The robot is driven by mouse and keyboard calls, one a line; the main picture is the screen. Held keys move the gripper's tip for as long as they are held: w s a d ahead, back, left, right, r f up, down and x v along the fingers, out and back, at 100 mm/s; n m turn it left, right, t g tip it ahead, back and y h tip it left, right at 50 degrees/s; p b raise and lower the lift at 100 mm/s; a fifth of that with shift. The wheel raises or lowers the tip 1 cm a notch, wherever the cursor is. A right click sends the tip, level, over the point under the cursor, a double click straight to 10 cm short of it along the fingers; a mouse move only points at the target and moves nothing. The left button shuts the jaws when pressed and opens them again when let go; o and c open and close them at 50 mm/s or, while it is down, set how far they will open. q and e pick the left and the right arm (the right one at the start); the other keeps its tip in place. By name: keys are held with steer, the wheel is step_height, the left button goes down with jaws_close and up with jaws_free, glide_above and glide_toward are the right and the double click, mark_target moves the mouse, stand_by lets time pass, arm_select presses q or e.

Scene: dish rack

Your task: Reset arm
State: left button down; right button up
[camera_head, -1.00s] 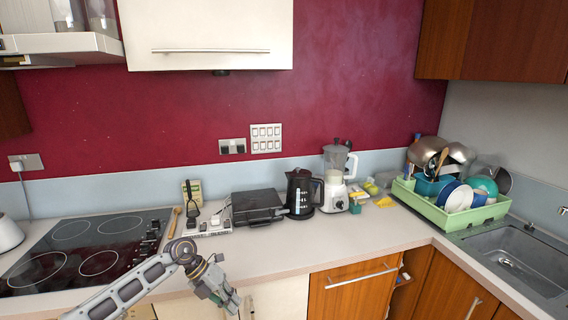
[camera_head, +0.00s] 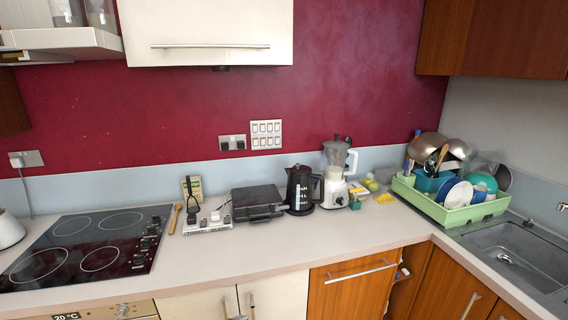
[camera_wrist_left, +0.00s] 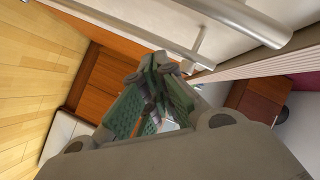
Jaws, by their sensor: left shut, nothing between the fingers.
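My left gripper (camera_wrist_left: 158,82) shows in the left wrist view, with green-padded grey fingers brought together and nothing between them. It is below the counter level, close to cabinet fronts and a metal bar handle (camera_wrist_left: 235,20). In the head view the left arm is out of sight, apart from what may be a small grey bit at the bottom edge. My right gripper is in neither view.
The counter (camera_head: 290,248) has clear room at its front. The hob (camera_head: 85,250) is at left. A black kettle (camera_head: 300,190), a blender (camera_head: 336,180) and a green dish rack (camera_head: 450,213) with dishes stand toward the right, beside the sink (camera_head: 510,255).

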arm_select(q)
steer(key=s+a+f+n+g+y, duration=0.1)
steer(key=s+a+f+n+y, duration=0.25)
steer(key=s+f, duration=0.45)
steer(key=s+a+f+n+y, duration=0.35)
steer(key=s+f, duration=0.25)
steer(key=f, duration=0.4)
steer(key=s+a+f+n+g+y, duration=0.1)
steer(key=s+a+f+n+y, duration=0.1)
steer(key=s+a+f+n, duration=0.45)
steer(key=s+d+f+n+g, duration=0.1)
steer(key=s+f, duration=0.3)
steer(key=s, duration=0.7)
steer(key=s+d+f+n+g+y, duration=0.1)
steer(key=s+f+g, duration=0.3)
steer(key=s, duration=0.8)
steer(key=s+d+f+n+g+y, duration=0.1)
steer(key=s+f+g, duration=0.1)
steer(key=s+f, duration=0.4)
steer(key=s, duration=0.5)
steer(key=shift+s+n+g, duration=0.25)
steer(key=shift+n+g, duration=0.05)
steer(key=shift+n, duration=0.05)
steer(key=shift+d, duration=0.1)
